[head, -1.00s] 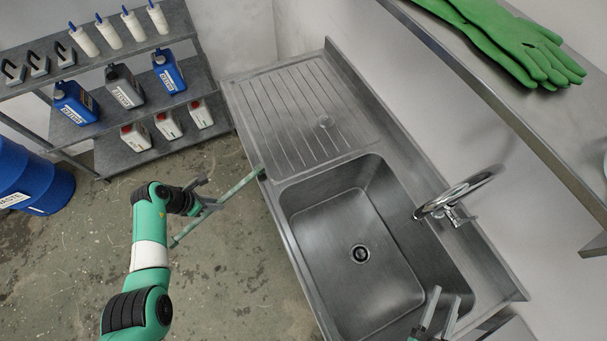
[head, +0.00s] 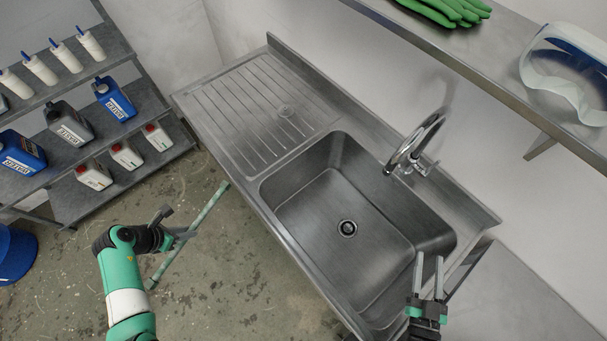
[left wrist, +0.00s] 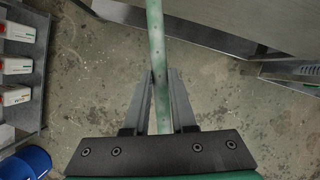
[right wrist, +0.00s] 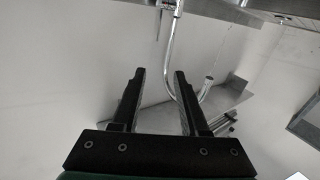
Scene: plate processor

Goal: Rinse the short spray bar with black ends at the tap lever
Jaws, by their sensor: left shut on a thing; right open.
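My left gripper (head: 186,236) is shut on a pale green spray bar (head: 209,207), held slanted over the floor left of the sink. In the left wrist view the bar (left wrist: 155,40) runs between the fingers (left wrist: 158,78) and out past the top edge. I cannot make out black ends. The curved chrome tap (head: 432,124) stands at the sink's right rim, with its small lever (head: 424,166) near the base. My right gripper (head: 430,264) is open and empty above the sink's near right corner. The tap spout (right wrist: 171,60) shows beyond its fingers (right wrist: 160,75) in the right wrist view.
The steel sink basin (head: 318,225) is empty, with a ribbed drainboard (head: 235,120) behind it. A wall shelf (head: 480,75) with green gloves (head: 440,10) and goggles (head: 565,75) overhangs the right. A rack of bottles (head: 110,165) stands at left.

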